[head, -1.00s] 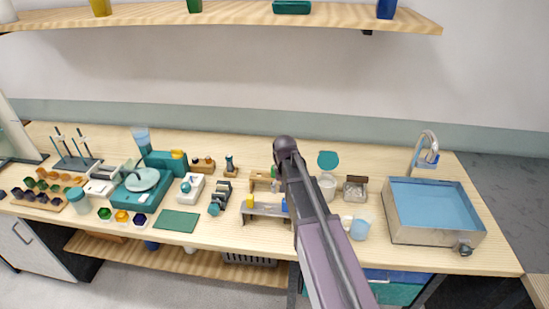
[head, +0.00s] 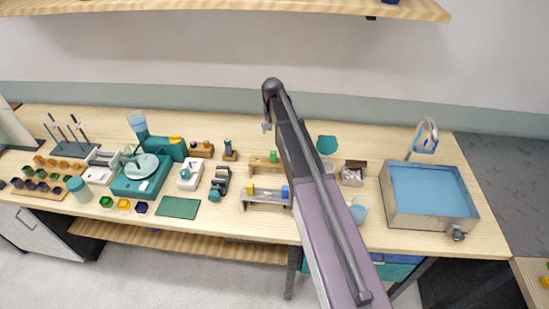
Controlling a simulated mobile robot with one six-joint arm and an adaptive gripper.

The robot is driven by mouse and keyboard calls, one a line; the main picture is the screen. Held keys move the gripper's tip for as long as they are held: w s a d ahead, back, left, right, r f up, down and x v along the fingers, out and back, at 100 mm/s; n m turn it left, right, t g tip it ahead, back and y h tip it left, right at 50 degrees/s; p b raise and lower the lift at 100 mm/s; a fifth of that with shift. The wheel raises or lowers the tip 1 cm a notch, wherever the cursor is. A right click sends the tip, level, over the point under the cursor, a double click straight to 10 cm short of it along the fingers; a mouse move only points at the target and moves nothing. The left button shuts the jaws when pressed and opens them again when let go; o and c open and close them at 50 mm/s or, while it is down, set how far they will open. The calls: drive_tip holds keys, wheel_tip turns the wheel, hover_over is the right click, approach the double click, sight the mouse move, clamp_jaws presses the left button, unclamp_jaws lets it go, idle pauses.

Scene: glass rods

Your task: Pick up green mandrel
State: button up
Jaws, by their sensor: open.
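A small green upright piece (head: 273,156), which looks like the green mandrel, stands on a low wooden holder (head: 257,166) near the middle of the bench. My arm crosses the view just to its right. My gripper (head: 267,127) shows only as a small grey part below the arm's dark end joint, above and slightly left of the green piece in the picture. It is apart from the green piece and holds nothing that I can see. Most of the gripper is hidden behind my arm.
In front of the green piece is a rack (head: 265,198) with a yellow piece (head: 250,190) and a blue piece (head: 285,191). A teal-topped stand (head: 228,147) is on the left. A sink (head: 430,195) is on the right. A shelf (head: 230,8) hangs above.

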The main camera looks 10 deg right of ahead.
sight(273, 152)
drive_tip(key=shift+f+b, duration=4.25)
drive_tip(key=shift+f, duration=0.1)
drive_tip(key=shift+s+f+b, duration=0.15)
drive_tip(key=shift+f+b, duration=2.4)
drive_tip(key=shift+b, duration=0.05)
clamp_jaws()
